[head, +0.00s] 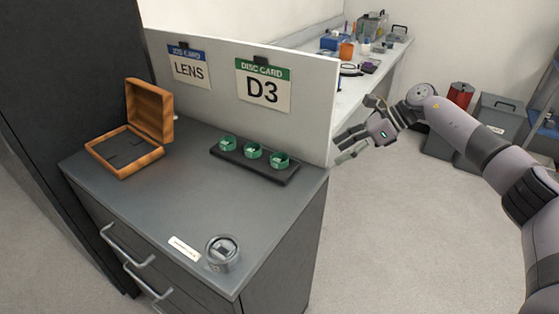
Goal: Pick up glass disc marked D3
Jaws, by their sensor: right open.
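Three green-rimmed discs stand in a row on a dark rack (254,168) on the grey cabinet top: a left one (228,144), a middle one (253,150) and a right one (280,160). Their markings are too small to read, so I cannot tell which is D3. My right gripper (347,146) is open and empty, right of the rack, beyond the cabinet's right edge. My left gripper is not in view.
An open wooden case (126,160) stands at the left of the cabinet top. A round grey holder (222,252) and a white label (185,249) are near the front edge. A lens card (189,68) hangs on the panel (218,77). The middle of the cabinet top is clear.

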